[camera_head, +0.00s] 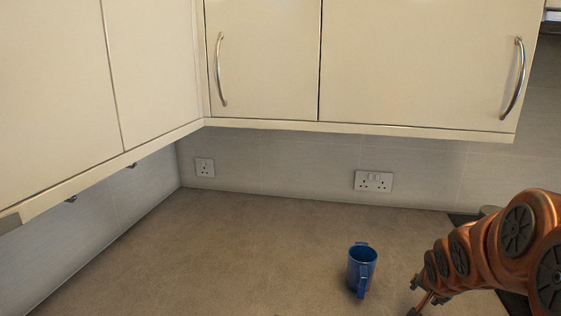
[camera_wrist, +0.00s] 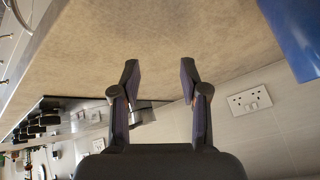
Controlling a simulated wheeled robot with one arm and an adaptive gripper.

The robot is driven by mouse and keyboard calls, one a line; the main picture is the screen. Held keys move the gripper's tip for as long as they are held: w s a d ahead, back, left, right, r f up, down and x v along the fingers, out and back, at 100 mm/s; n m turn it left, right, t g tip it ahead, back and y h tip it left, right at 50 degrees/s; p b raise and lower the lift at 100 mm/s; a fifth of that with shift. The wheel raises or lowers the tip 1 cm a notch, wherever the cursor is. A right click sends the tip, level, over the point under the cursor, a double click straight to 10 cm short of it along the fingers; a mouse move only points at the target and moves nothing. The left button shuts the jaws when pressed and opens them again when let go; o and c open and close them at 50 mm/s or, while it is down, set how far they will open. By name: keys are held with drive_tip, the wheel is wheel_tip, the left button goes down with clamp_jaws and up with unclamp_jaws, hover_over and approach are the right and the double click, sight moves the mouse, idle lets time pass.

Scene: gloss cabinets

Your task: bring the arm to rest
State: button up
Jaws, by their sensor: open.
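My gripper (camera_wrist: 159,80) is open and empty in the wrist view, its two dark fingers apart with bare counter and wall showing between and beyond them. In the head view my orange arm comes in from the right edge, low over the counter; its end is at the bottom edge and the jaws are mostly out of sight there. A blue mug (camera_head: 361,268) stands upright on the counter, to the left of my arm and apart from it. A blue surface, likely the mug, shows at the top right of the wrist view (camera_wrist: 296,35).
The beige counter (camera_head: 230,245) is clear left of the mug. Cream wall cabinets (camera_head: 420,60) with curved metal handles hang above it, all closed. Sockets (camera_head: 373,181) are on the tiled back wall. A dark hob-like surface lies at the right, partly behind my arm.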

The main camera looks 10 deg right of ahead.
drive_tip(key=s+a+r+n+g+y+p, duration=0.1)
drive_tip(key=s+a+n+g+y, duration=0.2)
drive_tip(key=s+a, duration=2)
drive_tip(key=s+n+g, duration=0.3)
drive_tip(key=n+g, duration=0.2)
drive_tip(key=n, duration=0.3)
drive_tip(key=shift+s+r, duration=0.3)
drive_tip(key=shift+r, duration=0.05)
drive_tip(key=shift+s, duration=0.1)
